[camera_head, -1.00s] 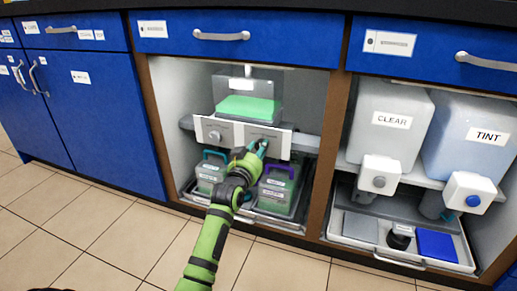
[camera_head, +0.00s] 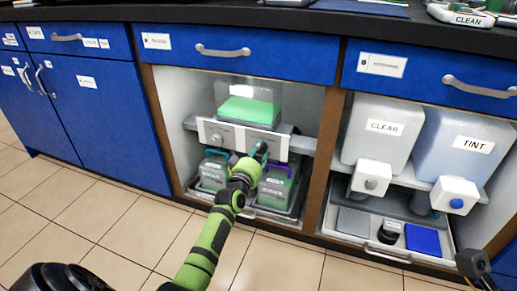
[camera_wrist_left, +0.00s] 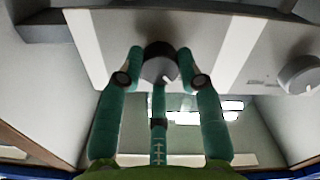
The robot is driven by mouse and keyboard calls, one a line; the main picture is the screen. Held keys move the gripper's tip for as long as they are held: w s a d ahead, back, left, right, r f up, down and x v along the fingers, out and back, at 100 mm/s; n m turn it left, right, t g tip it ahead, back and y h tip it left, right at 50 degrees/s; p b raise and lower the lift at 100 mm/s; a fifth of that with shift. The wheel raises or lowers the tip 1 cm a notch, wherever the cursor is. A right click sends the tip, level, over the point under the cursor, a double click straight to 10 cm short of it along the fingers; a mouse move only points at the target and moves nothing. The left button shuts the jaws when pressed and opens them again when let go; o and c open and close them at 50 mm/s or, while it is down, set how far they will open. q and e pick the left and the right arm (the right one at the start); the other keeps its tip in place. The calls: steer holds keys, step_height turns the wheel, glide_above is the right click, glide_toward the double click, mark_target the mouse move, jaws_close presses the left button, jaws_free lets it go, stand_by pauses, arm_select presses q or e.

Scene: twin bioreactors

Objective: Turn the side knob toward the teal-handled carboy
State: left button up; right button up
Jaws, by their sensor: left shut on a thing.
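My left gripper (camera_head: 258,153) is at the right part of the white panel (camera_head: 203,131) under the green-filled tank. A white mark shows on the knob's face. In the head view the gripper hides this knob. The teal-handled carboy (camera_head: 213,172) stands below the panel at left. A purple-handled carboy (camera_head: 275,188) stands at right, partly behind my arm.
A second, light knob (camera_head: 217,138) sits on the panel's left part and shows in the wrist view (camera_wrist_left: 300,75). The tank (camera_head: 248,108) is above the panel. CLEAR (camera_head: 383,130) and TINT (camera_head: 470,150) containers fill the right bay. The tiled floor in front is open.

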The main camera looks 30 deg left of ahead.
arm_select(q)
steer(key=shift+r+n, duration=0.1)
steer(key=shift+n, duration=0.3)
steer(key=o, duration=1.1)
steer(key=shift+o, duration=0.2)
steer(key=shift+s, duration=0.1)
steer(key=shift+s+d, duration=0.15)
steer(key=shift+s, duration=0.15)
steer(key=v, duration=1.1)
